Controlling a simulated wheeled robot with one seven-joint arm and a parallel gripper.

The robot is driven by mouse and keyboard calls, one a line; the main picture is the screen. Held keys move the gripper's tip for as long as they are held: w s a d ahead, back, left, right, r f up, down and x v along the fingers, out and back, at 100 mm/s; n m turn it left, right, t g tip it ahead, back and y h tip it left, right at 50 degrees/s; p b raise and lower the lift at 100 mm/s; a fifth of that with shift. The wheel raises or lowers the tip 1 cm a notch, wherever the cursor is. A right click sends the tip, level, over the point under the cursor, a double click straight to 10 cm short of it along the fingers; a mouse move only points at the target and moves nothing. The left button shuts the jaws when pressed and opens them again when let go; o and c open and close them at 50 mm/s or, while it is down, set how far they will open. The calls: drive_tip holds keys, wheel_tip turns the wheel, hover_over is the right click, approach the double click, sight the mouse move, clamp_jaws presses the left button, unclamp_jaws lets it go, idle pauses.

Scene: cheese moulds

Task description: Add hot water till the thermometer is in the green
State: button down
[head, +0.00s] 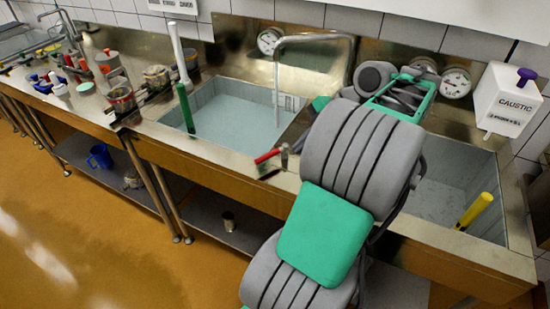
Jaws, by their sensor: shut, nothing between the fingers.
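The left basin (207,93) holds pale water. A steel spout (315,38) arches over it, and a thin clear stream (276,100) appears to fall from its end into the basin. A round white dial (268,41) is on the splashback behind this basin; its needle and any green band are too small to read. A red lever (267,156) sits on a metal fitting at the front rim. My grey and green arm crosses the right middle of the view, with its wrist above the sinks. My gripper's fingers are hidden behind the arm, so their place relative to the lever cannot be seen.
A green stick (185,108) and a white tube (179,52) stand at the left basin. A yellow stick (474,211) leans in the right basin (450,185). Another dial (455,83) and a caustic dispenser (508,99) are at right. Cups and tools crowd the left counter.

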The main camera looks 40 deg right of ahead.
drive_tip(key=b+x, duration=0.1)
drive_tip(key=x, duration=0.6)
drive_tip(key=shift+w+a+f, duration=0.15)
drive_tip(key=shift+a+f, duration=0.05)
drive_tip(key=shift+f, duration=0.1)
drive_tip(key=shift+w+d+f+p, duration=0.1)
drive_tip(key=shift+w+f+p, duration=0.2)
drive_tip(key=shift+w, duration=0.8)
drive_tip(key=shift+w+d+f+p, duration=0.1)
drive_tip(key=shift+w+f, duration=0.3)
drive_tip(key=shift+w, duration=0.7)
drive_tip(key=shift+d+f, duration=0.1)
